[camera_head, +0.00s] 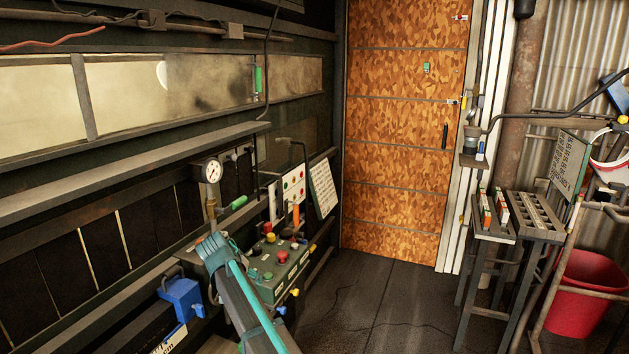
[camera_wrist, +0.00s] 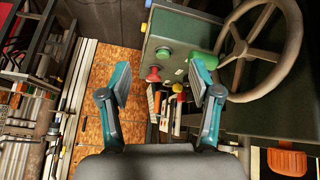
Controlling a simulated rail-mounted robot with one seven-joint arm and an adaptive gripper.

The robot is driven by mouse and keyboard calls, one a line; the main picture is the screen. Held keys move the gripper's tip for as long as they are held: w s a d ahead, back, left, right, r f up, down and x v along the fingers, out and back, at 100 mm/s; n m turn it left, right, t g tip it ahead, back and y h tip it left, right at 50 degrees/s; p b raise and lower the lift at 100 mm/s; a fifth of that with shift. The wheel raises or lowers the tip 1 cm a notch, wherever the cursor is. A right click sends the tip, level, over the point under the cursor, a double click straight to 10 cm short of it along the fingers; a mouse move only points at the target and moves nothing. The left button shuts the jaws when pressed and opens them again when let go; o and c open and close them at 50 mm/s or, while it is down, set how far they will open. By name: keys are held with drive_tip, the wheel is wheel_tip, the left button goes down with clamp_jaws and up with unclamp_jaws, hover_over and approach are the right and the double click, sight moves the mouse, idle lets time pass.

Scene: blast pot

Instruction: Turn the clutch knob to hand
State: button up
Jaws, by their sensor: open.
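A green-grey control box (camera_head: 287,277) along the left wall carries red, green and yellow knobs and buttons. A red mushroom-headed knob (camera_head: 283,257) stands on it; a similar red knob (camera_wrist: 153,74) shows in the wrist view between my fingers. A green button (camera_wrist: 163,52) and a larger green knob (camera_wrist: 205,59), partly behind my right finger, are also there. I cannot tell which is the clutch knob. My gripper (camera_wrist: 160,78) is open and empty, its two teal fingers wide apart before the panel. In the head view my teal arm hides part of the box.
A spoked handwheel (camera_wrist: 258,45) is right of my fingers in the wrist view. A pressure gauge (camera_head: 212,171) on a pipe and a blue block (camera_head: 182,297) are near my arm. A small rack table (camera_head: 513,227) and red bucket (camera_head: 580,295) stand right; the middle floor is clear.

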drive_tip(key=s+d+f+g, duration=0.2)
drive_tip(key=s+d+f, duration=0.5)
drive_tip(key=d+f, duration=0.5)
drive_tip(key=s+d+f+g, duration=0.2)
drive_tip(key=s+d+f, duration=0.55)
drive_tip(key=d, duration=0.75)
drive_tip(key=s+d+f+n+g+y, duration=0.1)
drive_tip(key=s+d+f, duration=0.45)
drive_tip(key=s, duration=0.25)
drive_tip(key=s+d+f+g+y, duration=0.1)
drive_tip(key=s+d+f, duration=0.45)
drive_tip(key=s, duration=0.25)
drive_tip(key=s+f+g, duration=0.3)
drive_tip(key=s+f, duration=0.6)
drive_tip(key=s, duration=0.5)
drive_tip(key=s+f+g, duration=0.4)
drive_tip(key=s+f, duration=0.4)
drive_tip(key=s, duration=0.6)
drive_tip(key=shift+s+d+f, duration=0.25)
drive_tip(key=shift+s+f, duration=0.1)
drive_tip(key=shift+f, duration=0.05)
